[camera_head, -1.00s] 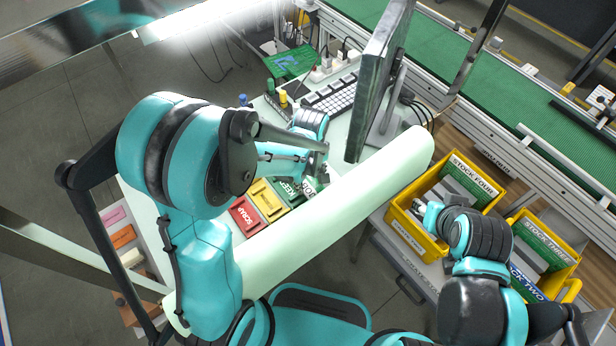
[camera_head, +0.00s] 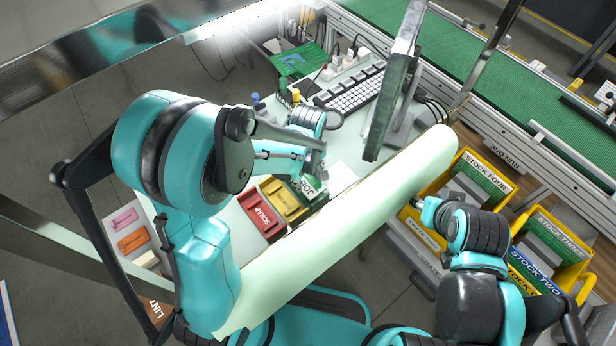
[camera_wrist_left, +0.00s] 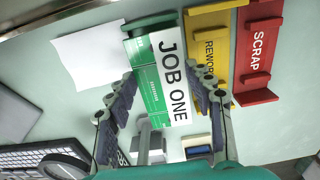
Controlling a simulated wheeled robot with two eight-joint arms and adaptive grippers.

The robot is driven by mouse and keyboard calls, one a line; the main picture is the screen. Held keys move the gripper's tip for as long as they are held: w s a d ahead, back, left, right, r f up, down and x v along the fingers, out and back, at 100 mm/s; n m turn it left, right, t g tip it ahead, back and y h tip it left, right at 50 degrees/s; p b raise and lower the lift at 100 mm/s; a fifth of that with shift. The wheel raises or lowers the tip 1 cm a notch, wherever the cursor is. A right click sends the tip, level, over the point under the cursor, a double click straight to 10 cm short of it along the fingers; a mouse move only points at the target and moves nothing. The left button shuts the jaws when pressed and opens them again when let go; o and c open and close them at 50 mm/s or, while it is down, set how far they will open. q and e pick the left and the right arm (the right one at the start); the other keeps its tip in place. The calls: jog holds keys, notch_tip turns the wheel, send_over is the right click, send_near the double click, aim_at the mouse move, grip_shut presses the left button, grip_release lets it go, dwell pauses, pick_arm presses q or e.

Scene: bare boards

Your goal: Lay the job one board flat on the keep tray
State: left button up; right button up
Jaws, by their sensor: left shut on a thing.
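The job one board (camera_wrist_left: 165,75) is green with a white JOB ONE label. In the left wrist view it lies between the two fingers of my left gripper (camera_wrist_left: 167,82), which is shut on it. In the head view the board (camera_head: 308,186) shows below my left gripper (camera_head: 316,166), beside the yellow rework tray. The green keep tray (camera_wrist_left: 152,22) shows only as an edge past the board, which covers most of it. I cannot tell whether the board touches the tray. My right gripper (camera_head: 426,208) is by the stock four bin; its fingers are too small to read.
The yellow rework tray (camera_wrist_left: 222,45) and red scrap tray (camera_wrist_left: 259,50) stand in a row beside the board. A white sheet (camera_wrist_left: 90,55) lies on the other side. A keyboard (camera_head: 352,92) and monitor (camera_head: 392,90) stand behind. The yellow stock four bin (camera_head: 470,180) is at right.

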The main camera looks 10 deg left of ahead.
pick_arm(q)
jog(key=shift+f, duration=0.15)
jog(key=shift+f+b, duration=1.35)
jog(key=shift+b, duration=0.2)
jog(key=shift+f+b, duration=0.3)
jog(key=shift+f, duration=0.05)
jog(key=o, duration=1.5)
jog(key=shift+o, duration=0.2)
notch_tip(320, 180, up, 12)
notch_tip(320, 180, up, 12)
send_over(308, 183)
jog(key=shift+w, duration=0.1)
